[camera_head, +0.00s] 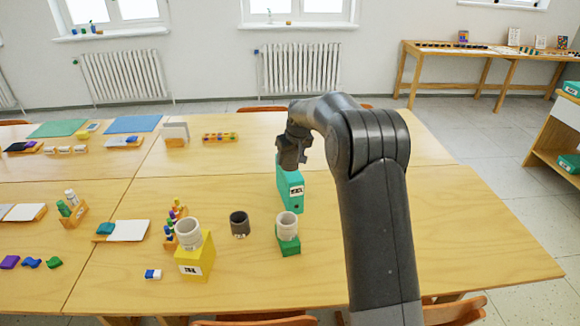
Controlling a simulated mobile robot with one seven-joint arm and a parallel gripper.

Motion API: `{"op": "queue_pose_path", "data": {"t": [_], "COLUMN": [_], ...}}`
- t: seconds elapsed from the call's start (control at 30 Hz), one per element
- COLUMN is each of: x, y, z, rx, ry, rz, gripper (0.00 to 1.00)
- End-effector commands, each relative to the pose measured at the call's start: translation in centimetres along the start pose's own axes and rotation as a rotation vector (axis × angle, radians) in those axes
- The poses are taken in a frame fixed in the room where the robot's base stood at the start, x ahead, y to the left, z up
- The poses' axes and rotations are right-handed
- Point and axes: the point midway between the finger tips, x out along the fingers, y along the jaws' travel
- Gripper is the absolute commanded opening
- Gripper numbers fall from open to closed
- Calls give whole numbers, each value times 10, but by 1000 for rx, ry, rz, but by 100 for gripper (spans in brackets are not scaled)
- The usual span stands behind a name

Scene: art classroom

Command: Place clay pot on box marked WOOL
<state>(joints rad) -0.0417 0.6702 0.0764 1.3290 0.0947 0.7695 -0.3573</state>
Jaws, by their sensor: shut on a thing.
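My gripper (292,158) is over the upright teal box (291,192) right of the table's middle. It is shut on a dark thing that I cannot tell apart from the dark fingers. Whether this touches the box top is unclear. The teal box has a white label, too small to read. A yellow box (196,258) with an unreadable label stands at front left, with a pale pot (188,234) on it. A low green box (288,245) carries another pale pot (288,226). A dark grey pot (239,224) stands on the table between them.
A rack of colored pieces (174,220) and a blue-and-white eraser-like block (153,274) are left of the yellow box. A tray of colored pieces (220,137) lies farther back. The wooden table (460,235) is bare at right, beyond my arm.

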Motion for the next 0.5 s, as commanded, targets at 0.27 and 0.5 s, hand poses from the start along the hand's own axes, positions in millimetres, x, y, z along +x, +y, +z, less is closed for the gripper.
{"op": "queue_pose_path", "data": {"t": [0.27,0.5], "x": [31,37], "y": [0,0], "z": [13,15], "rx": [2,2], "ry": [-1,1], "rz": [-1,0], "gripper": [28,28]}}
